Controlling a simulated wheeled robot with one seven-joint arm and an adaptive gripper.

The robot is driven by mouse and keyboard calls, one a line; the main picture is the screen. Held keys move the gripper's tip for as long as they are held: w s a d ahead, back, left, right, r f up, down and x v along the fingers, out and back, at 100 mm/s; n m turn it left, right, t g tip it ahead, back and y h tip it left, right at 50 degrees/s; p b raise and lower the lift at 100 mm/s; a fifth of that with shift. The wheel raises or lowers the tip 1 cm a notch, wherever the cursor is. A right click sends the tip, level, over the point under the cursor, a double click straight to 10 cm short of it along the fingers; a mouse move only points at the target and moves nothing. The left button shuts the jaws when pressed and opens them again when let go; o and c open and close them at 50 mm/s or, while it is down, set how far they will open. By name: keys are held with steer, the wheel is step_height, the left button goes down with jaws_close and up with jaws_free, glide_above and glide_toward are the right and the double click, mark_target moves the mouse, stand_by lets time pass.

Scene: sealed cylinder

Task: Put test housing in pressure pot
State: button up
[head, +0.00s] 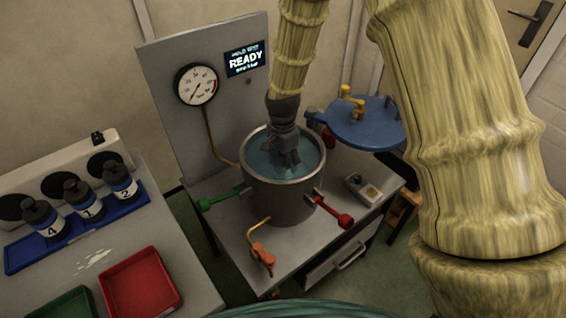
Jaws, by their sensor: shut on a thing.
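The pressure pot (280,205) is a grey metal cylinder on the bench, open at the top, with bluish water inside. My gripper (289,157) points down into its mouth, shut on a dark test housing that is mostly hidden by the fingers and water. I cannot tell whether the housing touches the pot's floor. The blue lid (358,130) with a yellow handle is swung aside, right of the pot. Dark test housings numbered 4 (43,218), 1 (84,199) and 2 (120,181) stand in a blue rack (22,256) at left.
A green-handled valve (222,198), a red-handled one (335,212) and an orange lever (261,252) stick out around the pot. Behind are a gauge (197,85) and a display (246,60) reading READY. A red tray (140,284) and a green tray (66,305) sit at left.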

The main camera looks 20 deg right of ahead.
steer(key=shift+f, duration=0.35)
steer(key=o, duration=1.4)
steer(key=shift+f, duration=0.1)
steer(key=shift+c, duration=0.2)
step_height(320, 180, up, 12)
steer(key=shift+r+b, duration=0.1)
steer(key=shift+b, duration=0.5)
